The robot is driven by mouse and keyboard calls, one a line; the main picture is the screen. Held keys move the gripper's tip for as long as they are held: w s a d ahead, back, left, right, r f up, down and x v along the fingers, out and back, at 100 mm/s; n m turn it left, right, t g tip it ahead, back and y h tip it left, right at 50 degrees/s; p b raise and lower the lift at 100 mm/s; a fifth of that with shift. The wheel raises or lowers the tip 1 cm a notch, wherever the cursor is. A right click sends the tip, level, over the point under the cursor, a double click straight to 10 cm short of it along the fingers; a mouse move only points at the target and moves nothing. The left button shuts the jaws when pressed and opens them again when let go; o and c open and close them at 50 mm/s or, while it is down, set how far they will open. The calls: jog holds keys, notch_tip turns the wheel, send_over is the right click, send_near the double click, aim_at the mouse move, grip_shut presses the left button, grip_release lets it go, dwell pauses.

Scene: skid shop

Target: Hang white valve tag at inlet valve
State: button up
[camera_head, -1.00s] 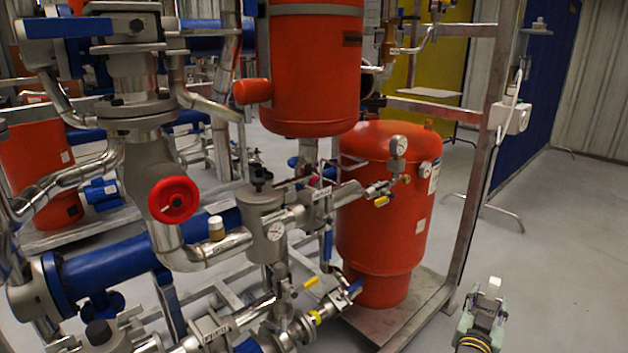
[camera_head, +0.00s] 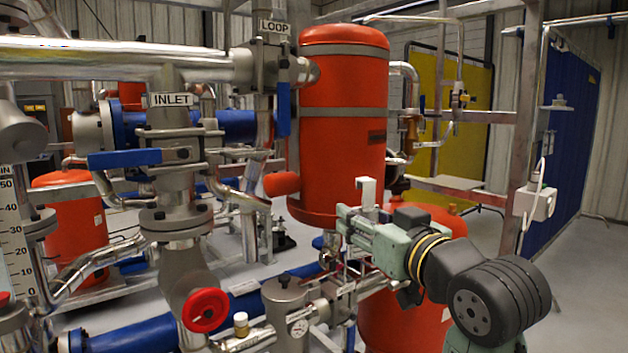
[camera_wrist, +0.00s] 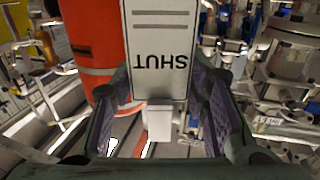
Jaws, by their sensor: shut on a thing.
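The white valve tag (camera_wrist: 158,45) carries the word SHUT, upside down in the wrist view, with a white block (camera_wrist: 160,121) below it between the fingers. My gripper (camera_wrist: 165,100) is shut on the tag. In the head view my gripper (camera_head: 345,222) is in front of the orange tank, with a small white piece (camera_head: 367,188) standing above its fingers; the tag's face cannot be made out there. The inlet valve (camera_head: 168,140) is at left under an INLET label (camera_head: 170,99), with a blue lever (camera_head: 125,158) pointing left. My gripper is well right of it, apart.
A red handwheel (camera_head: 205,310) sits below the inlet valve. A LOOP label (camera_head: 274,27) and a blue upright handle (camera_head: 283,110) are between the valve and the hanging orange tank (camera_head: 343,130). Silver pipes crowd the left. Open floor lies at the far right.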

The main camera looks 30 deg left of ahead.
jog(key=s+a+r+n+g+y+p, duration=0.1)
jog(key=s+r+n+g, duration=0.15)
jog(key=s, duration=0.25)
jog(key=s+a+r+n+g+y, duration=0.1)
jog(key=s+a+r+g, duration=0.1)
jog(key=s+r, duration=0.3)
jog(key=f+x, duration=0.2)
jog(key=x, duration=1.3)
jog(key=shift+s+a+f+b, duration=0.2)
jog(key=shift+a+f+b, duration=0.05)
jog(key=shift+a+b, duration=0.15)
jog(key=shift+m+t, duration=0.25)
jog(key=o, duration=1)
jog(key=shift+c, duration=0.2)
jog(key=shift+d, duration=0.1)
